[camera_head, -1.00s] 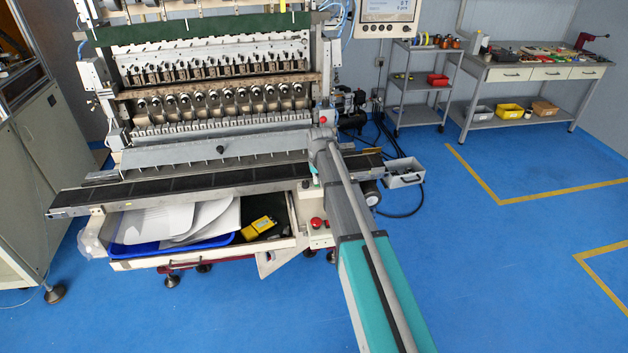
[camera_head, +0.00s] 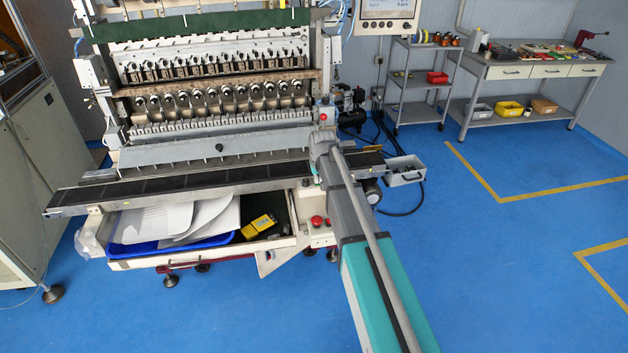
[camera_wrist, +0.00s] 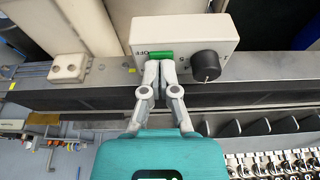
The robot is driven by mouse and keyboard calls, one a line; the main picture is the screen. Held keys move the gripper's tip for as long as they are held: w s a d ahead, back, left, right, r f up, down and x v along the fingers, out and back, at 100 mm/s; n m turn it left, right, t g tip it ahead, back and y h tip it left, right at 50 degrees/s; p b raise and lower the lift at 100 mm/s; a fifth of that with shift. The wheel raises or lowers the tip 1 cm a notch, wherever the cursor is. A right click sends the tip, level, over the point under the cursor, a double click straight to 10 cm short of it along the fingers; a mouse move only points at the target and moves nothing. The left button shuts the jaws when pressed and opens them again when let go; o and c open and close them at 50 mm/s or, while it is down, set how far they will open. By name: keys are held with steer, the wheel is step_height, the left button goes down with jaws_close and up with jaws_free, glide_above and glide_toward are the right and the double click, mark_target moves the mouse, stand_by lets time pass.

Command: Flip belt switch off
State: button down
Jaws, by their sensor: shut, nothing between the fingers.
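The belt switch (camera_wrist: 161,56) is a small green rocker on a light grey control box (camera_wrist: 180,32) in the wrist view, beside upside-down lettering that reads like OFF. A black knob (camera_wrist: 206,66) sits to its right. My gripper (camera_wrist: 160,66) is shut and empty, with its fingertips at the switch's near edge. They look close to or touching it, and I cannot tell which. The tips partly cover the switch, so its position is unclear. In the head view my arm hides the gripper and the switch. The dark conveyor belt (camera_head: 170,188) runs along the machine front.
The coil winder (camera_head: 215,100) stands behind the belt, with a display (camera_head: 388,12) above right. An open drawer (camera_head: 200,252) with papers and a yellow device is below. A red button (camera_head: 317,221) is near my arm. Open blue floor (camera_head: 500,270) lies right.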

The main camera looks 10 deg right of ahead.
steer(key=shift+w+a+r, duration=0.1)
steer(key=shift+w+r, duration=0.1)
steer(key=shift+w, duration=0.4)
steer(key=shift+r+p, duration=0.2)
steer(key=shift+p, duration=0.2)
steer(key=p+v, duration=0.4)
steer(key=shift+w+r, duration=0.1)
steer(key=shift+r, duration=0.05)
steer(key=s+r+p, duration=0.5)
steer(key=r+p, duration=0.2)
steer(key=shift+s+r+p, duration=0.3)
steer(key=shift+s+p, duration=0.05)
stand_by(0.6)
steer(key=s+d+f+g+b, duration=0.1)
steer(key=s+f+b, duration=0.1)
steer(key=s, duration=0.9)
steer(key=s+d+f+g+b, duration=0.1)
steer(key=s+f+g+b, duration=0.1)
steer(key=s, duration=1)
steer(key=shift+s+d+f+m, duration=0.3)
steer(key=shift+d+f, duration=0.1)
steer(key=shift+f, duration=0.2)
